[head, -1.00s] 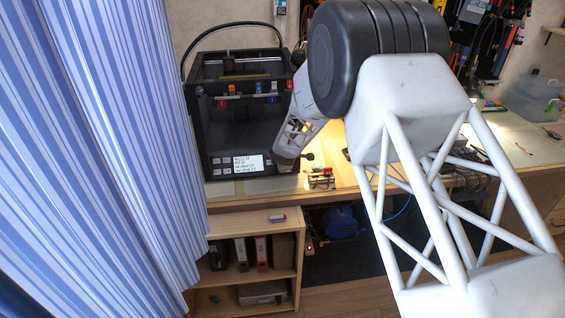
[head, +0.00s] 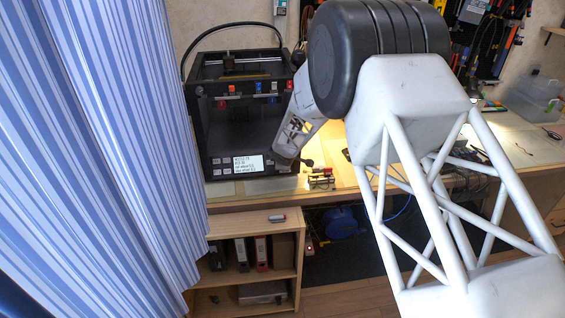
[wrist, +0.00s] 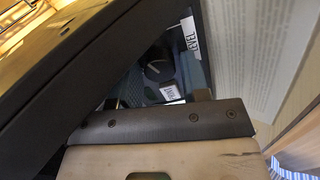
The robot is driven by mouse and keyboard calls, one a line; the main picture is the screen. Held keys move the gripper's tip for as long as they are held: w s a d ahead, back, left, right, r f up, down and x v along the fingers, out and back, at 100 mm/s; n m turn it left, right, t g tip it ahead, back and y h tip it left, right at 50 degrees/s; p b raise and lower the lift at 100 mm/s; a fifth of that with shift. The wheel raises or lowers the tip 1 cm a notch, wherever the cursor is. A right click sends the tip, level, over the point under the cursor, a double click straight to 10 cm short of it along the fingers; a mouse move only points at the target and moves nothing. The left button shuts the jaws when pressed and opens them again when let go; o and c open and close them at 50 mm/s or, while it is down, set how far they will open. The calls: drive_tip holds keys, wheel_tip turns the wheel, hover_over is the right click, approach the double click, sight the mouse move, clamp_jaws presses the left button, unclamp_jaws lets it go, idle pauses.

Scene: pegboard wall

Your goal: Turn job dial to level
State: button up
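The job dial (wrist: 158,70) is a round dark knob on a dark panel in the wrist view. A white LEVEL label (wrist: 190,40) is above and right of it, and a white PRINT label (wrist: 171,93) is just below it. My gripper (wrist: 157,99) is at the panel, with two short brownish tips apart below the dial, one on each side. I see nothing between them, and contact with the dial cannot be told. In the head view my wrist is at the right front of the black printer (head: 205,120); the dial is hidden there.
The printer's lit screen (head: 248,164) and buttons face front. A striped curtain (head: 100,150) hangs close on the left. Small parts (head: 320,179) lie on the bench right of the printer. A wooden shelf (head: 250,222) stands below.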

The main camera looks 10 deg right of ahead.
drive_tip(key=shift+r, duration=0.1)
drive_tip(key=v, duration=0.7)
drive_tip(key=shift+s+r, duration=0.2)
drive_tip(key=shift+s, duration=0.1)
drive_tip(key=shift+r, duration=0.1)
idle(0.4)
